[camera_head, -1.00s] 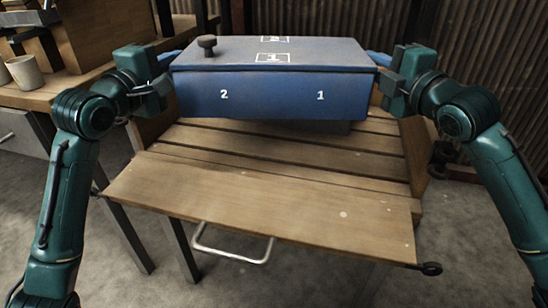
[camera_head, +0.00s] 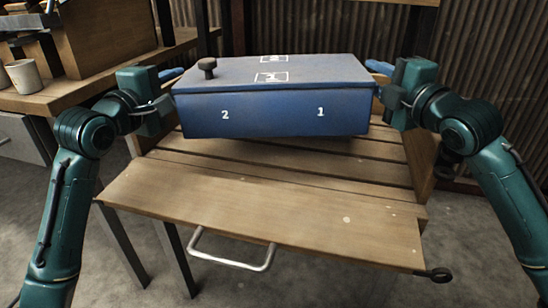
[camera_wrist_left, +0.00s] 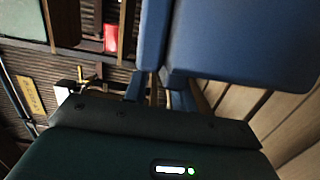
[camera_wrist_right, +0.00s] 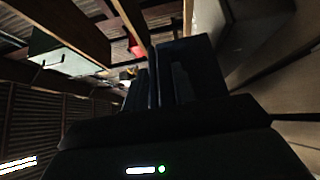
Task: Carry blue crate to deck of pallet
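The blue crate (camera_head: 270,115) has a lid with a dark knob, white markings, and the numbers 2 and 1 on its front. It is level over the slatted wooden deck (camera_head: 290,158), with dark shadow under its front edge. I cannot tell whether it touches the slats. My left gripper (camera_head: 168,92) is at its left end and my right gripper (camera_head: 385,92) at its right end, both shut on it by the blue side handles. The fingertips are mostly hidden. The crate also fills the upper right of the left wrist view (camera_wrist_left: 245,40).
A wide wooden board (camera_head: 260,210) forms the deck's front, with a metal bar handle (camera_head: 230,258) below it. A wooden shelf with a mug (camera_head: 25,77) stands at the left. A corrugated wall (camera_head: 380,30) is behind. The front slats are bare.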

